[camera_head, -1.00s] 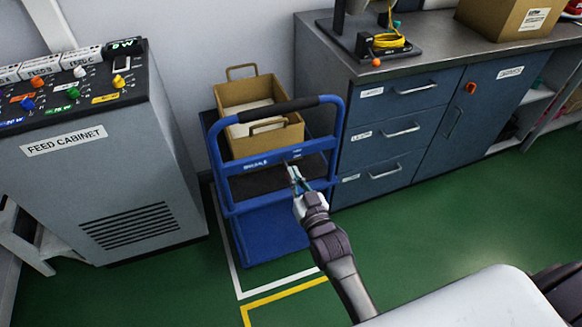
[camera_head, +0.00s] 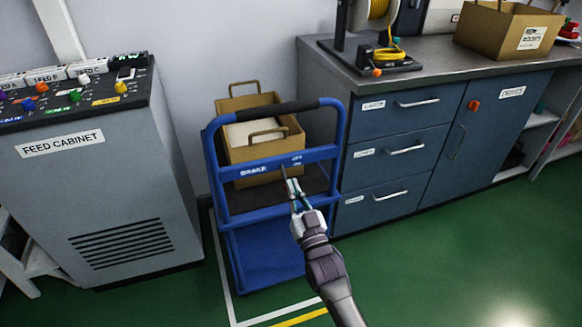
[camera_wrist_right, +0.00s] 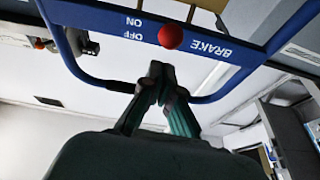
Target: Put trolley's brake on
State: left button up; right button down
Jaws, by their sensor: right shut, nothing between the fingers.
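The blue trolley (camera_head: 222,213) stands between the feed cabinet and the drawer unit. Its upper crossbar carries the white word BRAKE (camera_head: 253,171) and OFF and ON marks at its right end. In the right wrist view the crossbar (camera_wrist_right: 112,18) shows upside down, with a round red knob (camera_wrist_right: 171,36) between the OFF mark and the word BRAKE. My right gripper (camera_head: 291,182) is shut and empty, just below the crossbar's right end in the head view. In the wrist view its fingertips (camera_wrist_right: 162,68) are close to the knob, with a visible gap. My left gripper is not in view.
A cardboard box (camera_head: 240,103) with handles sits on the trolley behind its black-gripped handle (camera_head: 290,107). The feed cabinet (camera_head: 105,185) is at left, the blue drawer unit (camera_head: 385,155) at right. Green floor (camera_head: 440,260) is clear in front, with white and yellow lines.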

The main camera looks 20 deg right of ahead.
jog(key=v, duration=1.2)
dwell(0.3)
